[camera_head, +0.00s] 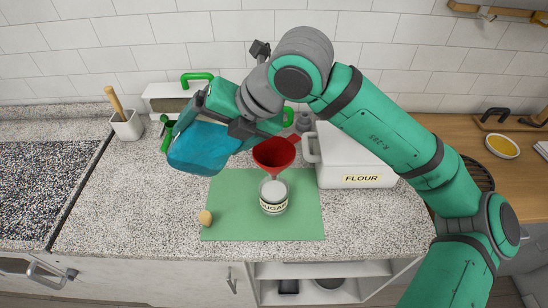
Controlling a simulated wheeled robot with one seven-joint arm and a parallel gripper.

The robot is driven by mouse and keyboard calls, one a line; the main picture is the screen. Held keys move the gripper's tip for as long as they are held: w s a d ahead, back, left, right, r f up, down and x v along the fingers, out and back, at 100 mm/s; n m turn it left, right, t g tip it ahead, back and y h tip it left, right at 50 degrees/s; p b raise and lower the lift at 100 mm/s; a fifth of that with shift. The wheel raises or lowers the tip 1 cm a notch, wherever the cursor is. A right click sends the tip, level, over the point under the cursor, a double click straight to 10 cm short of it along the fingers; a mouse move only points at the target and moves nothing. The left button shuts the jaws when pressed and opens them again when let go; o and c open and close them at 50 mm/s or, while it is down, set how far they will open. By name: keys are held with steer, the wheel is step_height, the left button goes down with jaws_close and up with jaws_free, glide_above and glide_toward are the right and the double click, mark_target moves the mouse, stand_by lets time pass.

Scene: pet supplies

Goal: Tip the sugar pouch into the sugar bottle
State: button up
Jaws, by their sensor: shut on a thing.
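A blue pouch (202,146), which I take for the sugar pouch, is held off the counter, tilted, left of the bottle. My gripper (208,118) is shut on its upper part; the fingers are partly hidden by my wrist. The sugar bottle (273,207), a jar labelled SUGAR with a pale top or contents, stands upright on a green mat (230,225). A red funnel (274,153) shows just above the bottle's mouth. I cannot tell whether its spout is inside the mouth. No stream from the pouch is visible.
A white FLOUR box (355,178) stands right of the mat. A small tan object (205,217) lies at the mat's left edge. A white pot with a wooden handle (127,125) stands back left. The counter (130,215) left of the mat is clear.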

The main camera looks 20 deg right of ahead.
mark_target(207, 121)
steer(key=h, duration=0.1)
steer(key=r+h, duration=0.1)
steer(key=r+n+h, duration=0.1)
steer(key=shift+a+r+g+h, duration=0.15)
steer(key=shift+a+g+h, duration=0.15)
steer(key=shift+h, duration=0.1)
steer(key=shift+w+d+r+n+h, duration=0.15)
steer(key=shift+r+h, duration=0.25)
steer(key=shift+h, duration=0.35)
steer(key=shift+r+n+h, duration=0.15)
steer(key=shift+r+h, duration=0.2)
steer(key=shift+h, duration=0.4)
